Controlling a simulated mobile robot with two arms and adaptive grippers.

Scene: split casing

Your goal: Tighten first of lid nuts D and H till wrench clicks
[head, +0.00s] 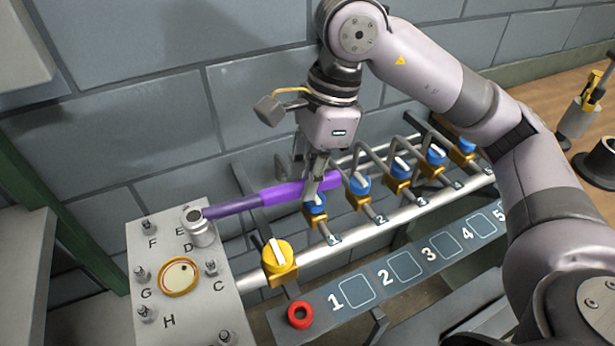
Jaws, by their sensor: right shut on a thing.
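A torque wrench with a purple handle (283,196) and a grey socket head (201,232) lies across from the lid to the pipe rack. My right gripper (317,186) is shut on its handle from above. The socket stands on the lid plate (183,336) beside the letters E and D and hides what is under it. I cannot tell how far it sits over a nut. Lid nut H (147,313) is bare at the lower left of the plate. My left gripper is not in view.
Other nuts F (149,227), G (142,273) and C (211,267) surround a round gauge (179,276). A yellow valve (279,257) and several blue valves line the pipe under the wrench and arm.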

